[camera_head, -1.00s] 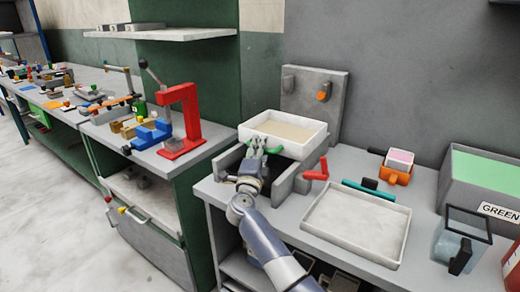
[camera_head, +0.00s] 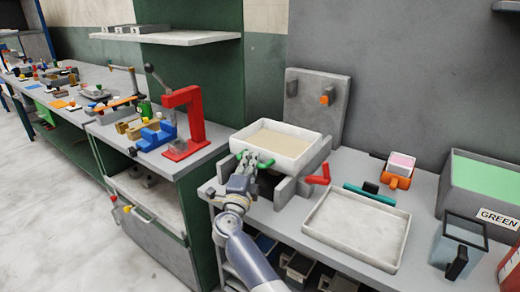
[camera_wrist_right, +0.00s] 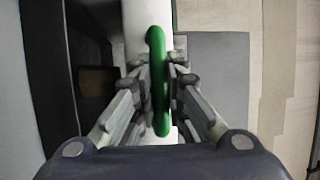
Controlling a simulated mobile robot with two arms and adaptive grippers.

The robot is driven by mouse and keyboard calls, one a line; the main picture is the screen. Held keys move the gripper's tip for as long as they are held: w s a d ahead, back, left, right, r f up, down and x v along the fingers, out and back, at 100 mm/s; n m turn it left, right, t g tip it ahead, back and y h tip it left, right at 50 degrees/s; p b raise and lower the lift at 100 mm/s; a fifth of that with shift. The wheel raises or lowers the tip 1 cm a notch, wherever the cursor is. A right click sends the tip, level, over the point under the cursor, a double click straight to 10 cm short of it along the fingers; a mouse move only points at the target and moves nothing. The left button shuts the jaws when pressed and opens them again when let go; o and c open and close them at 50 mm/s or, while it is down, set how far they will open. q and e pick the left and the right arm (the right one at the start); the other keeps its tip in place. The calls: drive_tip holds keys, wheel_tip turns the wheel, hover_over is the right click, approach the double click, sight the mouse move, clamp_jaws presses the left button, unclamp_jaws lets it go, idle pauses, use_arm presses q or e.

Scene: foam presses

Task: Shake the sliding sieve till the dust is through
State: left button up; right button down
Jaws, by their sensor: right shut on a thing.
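The sliding sieve (camera_head: 275,145) is a white-rimmed tray with a beige layer inside. It sits on a grey frame (camera_head: 285,188) at the back left of the right-hand bench, shifted to the frame's left. My right gripper (camera_head: 252,164) is at the sieve's near side, shut on its green handle (camera_head: 266,163). In the right wrist view the green handle (camera_wrist_right: 159,80) stands upright between the two fingers. What lies under the sieve is hidden. I cannot tell how much of the beige layer is dust. My left gripper is not in view.
A red handle (camera_head: 319,174) sticks out right of the frame. A shallow white tray (camera_head: 355,228) lies to its right. A grey backboard (camera_head: 317,105) stands behind the sieve. A green-filled bin (camera_head: 485,184) and a clear container (camera_head: 460,245) stand far right. A red press (camera_head: 184,125) stands left.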

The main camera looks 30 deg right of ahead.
drive_tip(key=shift+s+a, duration=0.25)
drive_tip(key=shift+a, duration=0.4)
drive_tip(key=c, duration=1.6)
unclamp_jaws()
drive_tip(key=v, duration=0.7)
drive_tip(key=shift+s, duration=0.2)
drive_tip(key=shift+a+f, duration=0.1)
